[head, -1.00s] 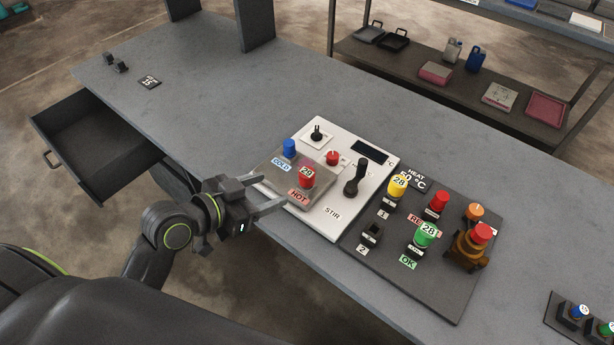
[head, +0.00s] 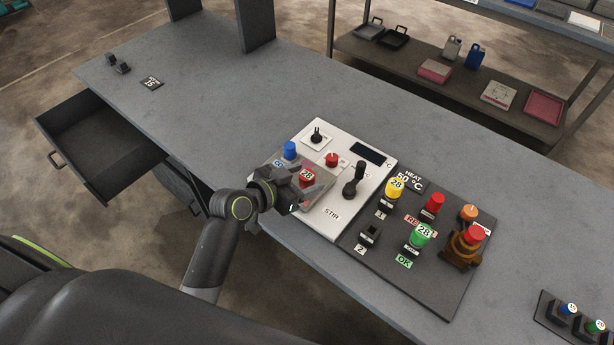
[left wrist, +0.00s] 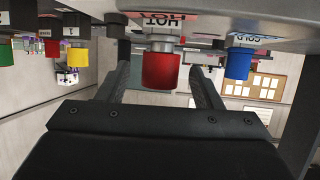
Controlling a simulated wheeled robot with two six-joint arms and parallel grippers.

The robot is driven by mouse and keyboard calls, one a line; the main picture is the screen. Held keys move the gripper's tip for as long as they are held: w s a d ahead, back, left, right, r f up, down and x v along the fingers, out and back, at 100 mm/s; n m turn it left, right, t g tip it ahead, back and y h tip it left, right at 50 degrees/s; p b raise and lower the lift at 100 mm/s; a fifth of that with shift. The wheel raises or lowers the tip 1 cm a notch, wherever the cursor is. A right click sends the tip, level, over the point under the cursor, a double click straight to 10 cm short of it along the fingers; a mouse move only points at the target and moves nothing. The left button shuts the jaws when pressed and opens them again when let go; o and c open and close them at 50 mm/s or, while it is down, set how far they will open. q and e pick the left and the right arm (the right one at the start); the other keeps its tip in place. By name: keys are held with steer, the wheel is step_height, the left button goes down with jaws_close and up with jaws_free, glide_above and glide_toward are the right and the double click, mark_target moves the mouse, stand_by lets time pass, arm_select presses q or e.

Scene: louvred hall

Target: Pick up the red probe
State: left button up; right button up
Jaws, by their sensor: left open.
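A red probe (head: 307,175) with a round number label stands upright in the HOT spot of a grey block on the white STIR panel (head: 322,222). My left gripper (head: 309,184) is open at the probe, with its fingers reaching in from the left. In the left wrist view, which is upside down, the red probe (left wrist: 160,71) shows between the two open fingers (left wrist: 162,86), with gaps on both sides. A blue probe (head: 289,149) stands in the COLD spot; it also shows in the left wrist view (left wrist: 237,65). My right gripper is not in view.
A dark board (head: 432,283) to the right carries yellow, red, green and orange parts. An open drawer (head: 100,140) juts out at left. The table's far left is mostly clear.

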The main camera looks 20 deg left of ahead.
arm_select(q)
steer(key=shift+x, duration=0.8)
steer(key=c, duration=1.1)
step_height(320, 180, up, 10)
steer(key=shift+b, duration=0.3)
steer(key=shift+s, duration=0.1)
